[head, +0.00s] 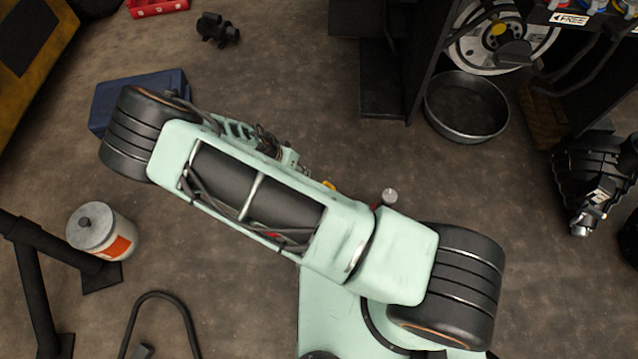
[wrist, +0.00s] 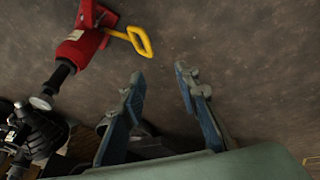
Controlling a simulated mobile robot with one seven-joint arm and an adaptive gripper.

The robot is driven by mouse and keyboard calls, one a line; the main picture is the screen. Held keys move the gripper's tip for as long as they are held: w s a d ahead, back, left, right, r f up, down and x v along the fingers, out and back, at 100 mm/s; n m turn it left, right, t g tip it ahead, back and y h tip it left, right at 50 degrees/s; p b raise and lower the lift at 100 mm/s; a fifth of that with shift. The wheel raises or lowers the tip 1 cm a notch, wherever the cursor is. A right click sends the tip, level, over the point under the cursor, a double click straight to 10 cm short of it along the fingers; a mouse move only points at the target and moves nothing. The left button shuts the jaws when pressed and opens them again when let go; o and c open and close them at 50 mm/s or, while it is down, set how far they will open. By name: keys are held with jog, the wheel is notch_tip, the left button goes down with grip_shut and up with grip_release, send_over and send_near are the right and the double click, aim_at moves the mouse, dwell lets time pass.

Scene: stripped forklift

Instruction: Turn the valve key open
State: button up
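The valve key (wrist: 141,42) is a yellow loop handle at the upper middle of the wrist view. It is joined to a red valve body (wrist: 85,45) on its left. My gripper (wrist: 158,72) is open, its two blue-grey fingers spread with nothing between them. In the picture, the key lies above and slightly left of the fingertips, apart from them. In the head view, a small yellow bit (head: 329,186) shows past the edge of my arm and may be the key. My arm hides most of that area and the gripper there.
A dark pipe with a round gauge (wrist: 42,101) runs from the valve body to the lower left. In the head view, a white canister (head: 92,228) stands left and a round metal pan (head: 465,106) lies upper right.

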jog(key=shift+h, duration=0.4)
jog(key=b+x, duration=0.1)
jog(key=x, duration=0.4)
jog(key=s+b+x, duration=0.1)
jog(key=x, duration=0.4)
jog(key=s+b+x, duration=0.1)
jog(key=b+x, duration=0.1)
jog(key=x, duration=0.3)
jog(key=shift+s+d+f, duration=0.15)
jog(key=shift+d+f, duration=0.2)
jog(key=shift+f, duration=0.15)
grip_shut()
